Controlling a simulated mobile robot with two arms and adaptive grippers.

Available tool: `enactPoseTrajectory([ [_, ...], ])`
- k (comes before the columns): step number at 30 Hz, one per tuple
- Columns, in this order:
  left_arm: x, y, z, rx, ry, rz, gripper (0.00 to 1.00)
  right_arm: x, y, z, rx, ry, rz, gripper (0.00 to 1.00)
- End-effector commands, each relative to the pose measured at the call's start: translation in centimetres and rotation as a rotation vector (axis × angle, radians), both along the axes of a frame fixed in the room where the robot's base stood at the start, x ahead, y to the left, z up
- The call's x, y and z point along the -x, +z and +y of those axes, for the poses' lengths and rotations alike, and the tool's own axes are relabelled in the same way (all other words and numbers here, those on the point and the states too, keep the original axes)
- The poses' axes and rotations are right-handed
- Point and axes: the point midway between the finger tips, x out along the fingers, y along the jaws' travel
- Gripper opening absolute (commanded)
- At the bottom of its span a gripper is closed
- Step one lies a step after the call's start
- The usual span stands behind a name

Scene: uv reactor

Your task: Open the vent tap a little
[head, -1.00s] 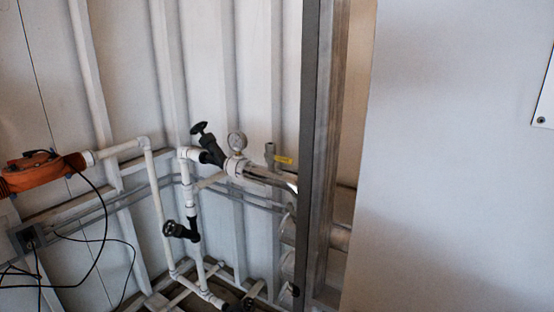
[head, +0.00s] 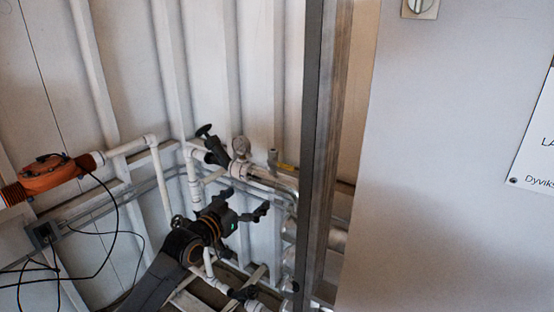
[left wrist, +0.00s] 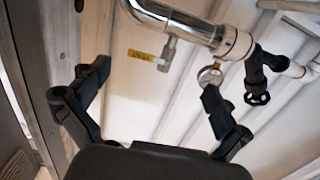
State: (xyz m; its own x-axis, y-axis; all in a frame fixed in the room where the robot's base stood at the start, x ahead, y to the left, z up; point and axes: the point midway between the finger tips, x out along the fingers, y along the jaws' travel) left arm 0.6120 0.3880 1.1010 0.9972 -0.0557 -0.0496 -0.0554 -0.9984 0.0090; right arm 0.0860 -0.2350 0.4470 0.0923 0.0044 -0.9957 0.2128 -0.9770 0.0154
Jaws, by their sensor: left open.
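The vent tap (head: 273,158) is a small grey valve with a yellow lever (head: 285,166), on the pipework beside the pressure gauge. In the left wrist view its yellow lever (left wrist: 141,55) points left from the tap body (left wrist: 168,53), under the shiny pipe bend. My left gripper (head: 246,203) is open and empty, below and left of the tap in the head view. In the left wrist view its fingers (left wrist: 155,85) are spread wide, with the tap ahead between them and apart from both. My right gripper is not in view.
A pressure gauge (head: 239,147) and a black-handled valve (head: 213,147) sit left of the tap. A metal post (head: 314,120) and a large white cabinet (head: 450,190) stand to the right. White pipes and an orange unit (head: 48,175) with loose cables are at left.

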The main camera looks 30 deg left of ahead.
Motion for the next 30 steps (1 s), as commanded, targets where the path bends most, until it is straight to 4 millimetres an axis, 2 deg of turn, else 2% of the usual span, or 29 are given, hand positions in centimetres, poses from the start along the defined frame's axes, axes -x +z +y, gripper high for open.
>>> enactPoseTrajectory([
  [1, 0.2, 2.0, -0.3, -0.004, -0.012, -0.025, 1.0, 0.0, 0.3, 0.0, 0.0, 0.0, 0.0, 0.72],
  [5, 0.1, 3.7, -0.7, -0.005, -0.023, -0.052, 1.0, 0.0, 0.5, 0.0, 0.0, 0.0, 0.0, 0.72],
  [11, -2.4, 4.0, -0.9, -0.004, -0.023, -0.054, 1.0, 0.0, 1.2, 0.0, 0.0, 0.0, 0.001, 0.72],
  [24, -10.4, 3.8, -1.5, -0.005, -0.022, -0.052, 1.0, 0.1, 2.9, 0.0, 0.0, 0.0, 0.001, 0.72],
  [30, -12.6, 3.6, -1.7, -0.005, -0.023, -0.05, 1.0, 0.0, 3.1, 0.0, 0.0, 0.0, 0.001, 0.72],
])
